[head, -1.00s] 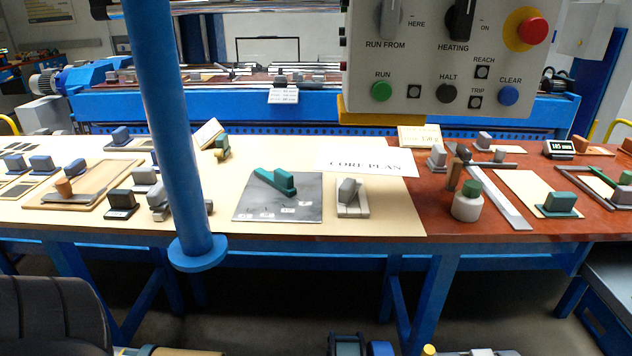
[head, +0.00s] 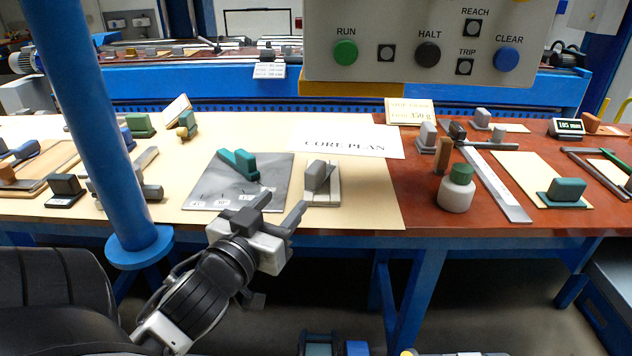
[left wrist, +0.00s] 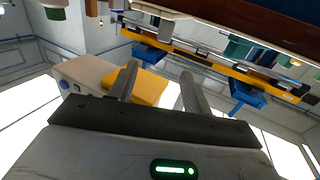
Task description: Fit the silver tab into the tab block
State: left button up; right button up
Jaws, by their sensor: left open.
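A grey upright piece (head: 318,176), which may be the silver tab, stands on a pale slotted block (head: 323,196) near the table's front edge. That block may be the tab block; I cannot tell for certain. My left gripper (head: 284,203) is open and empty, just in front of the table edge, to the lower left of the pale block and apart from it. In the left wrist view its two fingers (left wrist: 160,80) are spread with nothing between them. My right gripper is not in view.
A grey plate (head: 205,192) with a teal piece (head: 240,164) lies left of the pale block. A blue post (head: 90,120) rises at the left. A control panel (head: 435,40) hangs over the back.

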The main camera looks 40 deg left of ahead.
pick_arm(q)
jog(key=b, duration=0.4)
send_near(309, 173)
jog(key=shift+w, duration=0.95)
jog(key=w+b, duration=0.1)
jog(key=b, duration=0.1)
jog(key=shift+w+a+b, duration=0.15)
jog(key=shift+a+b, duration=0.1)
jog(key=shift+b, duration=0.15)
jog(key=x, duration=0.2)
jog(key=shift+w+a+r, duration=0.1)
jog(key=shift+w+r, duration=0.15)
jog(key=shift+r, duration=0.05)
jog(key=x, duration=0.5)
jog(key=shift+w+a+f, duration=0.1)
jog(key=shift+a+f, duration=0.15)
jog(key=shift+f, duration=0.05)
jog(key=shift+c, duration=1.2)
grip_shut()
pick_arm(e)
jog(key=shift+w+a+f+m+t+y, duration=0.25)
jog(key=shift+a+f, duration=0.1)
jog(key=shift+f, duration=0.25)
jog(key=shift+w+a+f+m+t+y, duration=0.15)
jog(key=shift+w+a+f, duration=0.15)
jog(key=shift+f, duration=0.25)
